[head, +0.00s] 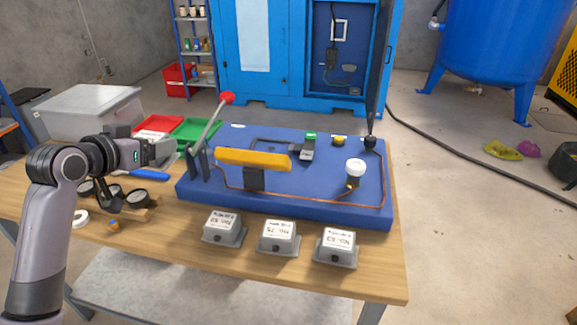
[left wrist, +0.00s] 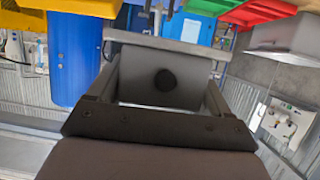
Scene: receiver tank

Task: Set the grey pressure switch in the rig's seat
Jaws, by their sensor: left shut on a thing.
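My left gripper (head: 150,152) is at the left of the table, in the air beside the rig's left end. It is shut on a grey box with a black round port, which I take as the grey pressure switch (left wrist: 140,82). In the left wrist view the switch fills the space between the fingers. The rig is a blue board (head: 330,205) with a yellow bar (head: 253,159), a red-knobbed lever (head: 212,125), a copper line and a white-capped fitting (head: 355,167). I cannot tell which part is the seat. My right gripper is not in view.
Three grey boxes with white labels (head: 224,226) (head: 279,236) (head: 336,246) stand along the table's front. Round black gauges (head: 138,199) and a white ring (head: 80,219) lie below my left arm. Green (head: 192,131) and red trays and a grey bin (head: 90,112) are behind.

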